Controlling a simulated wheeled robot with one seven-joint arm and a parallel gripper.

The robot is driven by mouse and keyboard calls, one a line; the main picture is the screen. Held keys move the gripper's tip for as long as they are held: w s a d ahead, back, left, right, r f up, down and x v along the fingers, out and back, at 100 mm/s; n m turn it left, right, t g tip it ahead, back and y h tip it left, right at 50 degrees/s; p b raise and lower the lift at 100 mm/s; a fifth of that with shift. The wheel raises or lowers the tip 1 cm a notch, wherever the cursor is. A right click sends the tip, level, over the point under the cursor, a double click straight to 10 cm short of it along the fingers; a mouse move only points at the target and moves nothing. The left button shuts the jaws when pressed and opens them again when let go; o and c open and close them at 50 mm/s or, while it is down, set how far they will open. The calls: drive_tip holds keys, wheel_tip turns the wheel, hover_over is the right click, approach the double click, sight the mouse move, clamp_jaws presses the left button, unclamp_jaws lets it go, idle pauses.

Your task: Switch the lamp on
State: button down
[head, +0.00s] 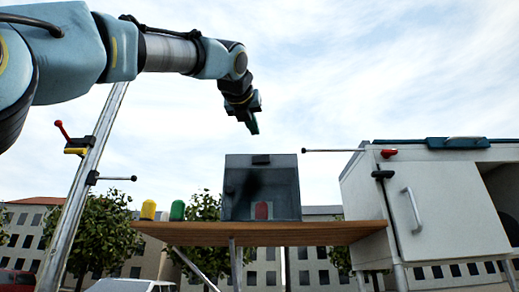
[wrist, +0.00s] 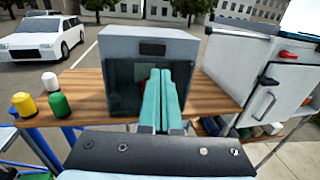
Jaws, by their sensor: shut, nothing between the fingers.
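A grey box (head: 289,190) stands on the wooden table, with a dark front and a small dark block near its top. A red piece (head: 262,211) shows low on its front in the head view. The box also shows in the wrist view (wrist: 120,45), where my fingers cover part of its front. I cannot tell which part is the lamp or whether it is lit. My gripper (head: 254,128) is above the box, pointing down, apart from it in the head view. Its teal fingers are shut and empty in the wrist view (wrist: 161,73).
The wooden table (head: 330,230) carries a yellow bottle (head: 148,210) and a green bottle (head: 177,210) left of the box; a white bottle (wrist: 50,81) shows too. A white cabinet (head: 440,205) stands to the right. A thin rod (head: 335,151) sticks out towards the box.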

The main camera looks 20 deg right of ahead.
sight(266, 156)
drive_tip(key=p+x, duration=0.6)
drive_tip(key=x, duration=0.6)
drive_tip(key=shift+w+d+r, duration=0.1)
drive_tip(key=shift+w+d, duration=0.1)
drive_tip(key=shift+w, duration=0.15)
drive_tip(key=shift+w+d, duration=0.2)
drive_tip(key=shift+w, duration=0.05)
